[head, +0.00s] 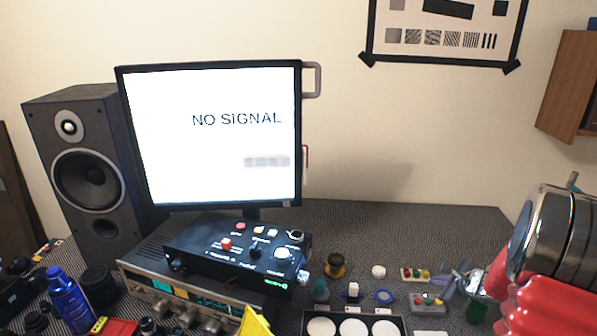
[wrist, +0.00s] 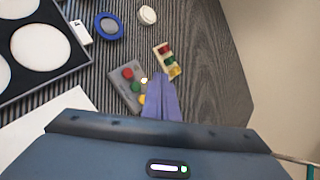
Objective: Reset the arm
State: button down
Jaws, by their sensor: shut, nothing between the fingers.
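My gripper (wrist: 160,84) shows in the wrist view as two purple fingers pressed together, with nothing between them. Its tips appear over or just beside a small grey control box (wrist: 128,86) with red, green and yellow buttons; I cannot tell the height above the table. In the head view my gripper (head: 452,282) is at the lower right, near the same grey box (head: 428,303). My red and metal arm fills the right edge of that view and hides part of the table.
A small block with coloured knobs (wrist: 167,60), a blue ring (wrist: 109,27) and a white round piece (wrist: 148,14) lie close by. A black tray with white discs (head: 308,326) is to the left. A monitor (head: 212,135) and speaker (head: 92,165) stand behind. The table's back right is clear.

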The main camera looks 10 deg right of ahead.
jog(key=s+a+r+n+g+y, duration=0.25)
jog(key=s+a+n, duration=0.35)
jog(key=a, duration=0.4)
jog(key=s+a+r+n+g+y, duration=0.2)
jog(key=s+a+r+n, duration=0.1)
jog(key=a+n, duration=0.6)
jog(key=s+a+r+n+h, duration=0.3)
jog(key=s+a+r+n, duration=1)
jog(key=a, duration=0.5)
notch_tip(320, 180, up, 3)
jog(key=shift+s+f+t+h, duration=0.1)
jog(key=shift+s+t+h, duration=0.3)
jog(key=shift+s, duration=0.25)
jog(key=shift+s, duration=0.15)
